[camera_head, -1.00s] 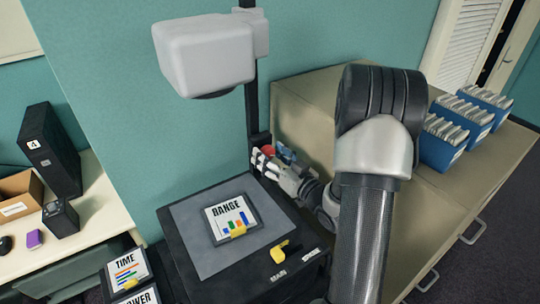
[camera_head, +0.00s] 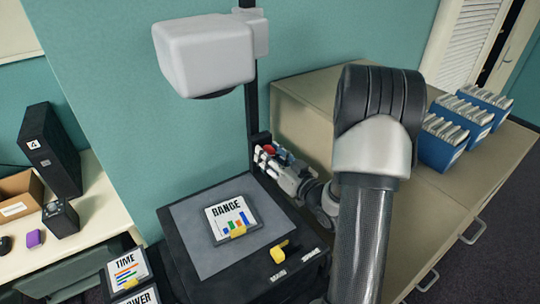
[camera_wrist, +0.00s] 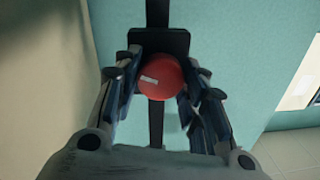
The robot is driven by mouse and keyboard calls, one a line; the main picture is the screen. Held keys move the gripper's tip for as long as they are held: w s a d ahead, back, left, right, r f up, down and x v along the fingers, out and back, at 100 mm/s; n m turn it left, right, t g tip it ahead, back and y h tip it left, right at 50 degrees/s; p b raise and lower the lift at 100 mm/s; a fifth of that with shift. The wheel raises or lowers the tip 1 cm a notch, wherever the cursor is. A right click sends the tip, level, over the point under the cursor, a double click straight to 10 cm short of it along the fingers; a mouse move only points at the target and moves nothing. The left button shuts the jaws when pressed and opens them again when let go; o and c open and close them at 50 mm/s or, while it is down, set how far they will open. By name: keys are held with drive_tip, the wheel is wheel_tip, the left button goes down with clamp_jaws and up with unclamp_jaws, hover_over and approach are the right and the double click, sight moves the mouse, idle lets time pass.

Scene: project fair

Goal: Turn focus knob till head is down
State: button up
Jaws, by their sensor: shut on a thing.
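The red focus knob (camera_wrist: 161,77) sits on a black bracket on the post in the wrist view, with a pale mark on its face. A little red also shows between my fingers in the head view (camera_head: 270,149). My gripper (camera_wrist: 160,92) is shut on the knob, one finger on each side of it. The projector head (camera_head: 203,55) is a light grey box high on the black post (camera_head: 251,100), above the projector's base (camera_head: 190,232). A card marked RANGE (camera_head: 231,219) lies on the base's grey stage.
A yellow switch (camera_head: 284,252) is on the base's front right. A beige cabinet (camera_head: 300,95) stands behind and right, with several blue file boxes (camera_head: 440,143) on it.

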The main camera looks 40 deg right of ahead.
drive_tip(key=shift+n+b, duration=0.3)
drive_tip(key=shift+b, duration=0.2)
drive_tip(key=shift+a+n+g+h+b, duration=0.15)
drive_tip(key=shift+n+h+b, duration=0.3)
drive_tip(key=shift+n+b, duration=4.2)
drive_tip(key=shift+d+n+g+h+b, duration=0.1)
drive_tip(key=shift+n+g+h+b, duration=0.25)
drive_tip(key=shift+n+b, duration=4.25)
drive_tip(key=shift+n+p, duration=1)
drive_tip(key=shift+n, duration=0.05)
drive_tip(key=o, duration=1.1)
drive_tip(key=shift+c, duration=0.2)
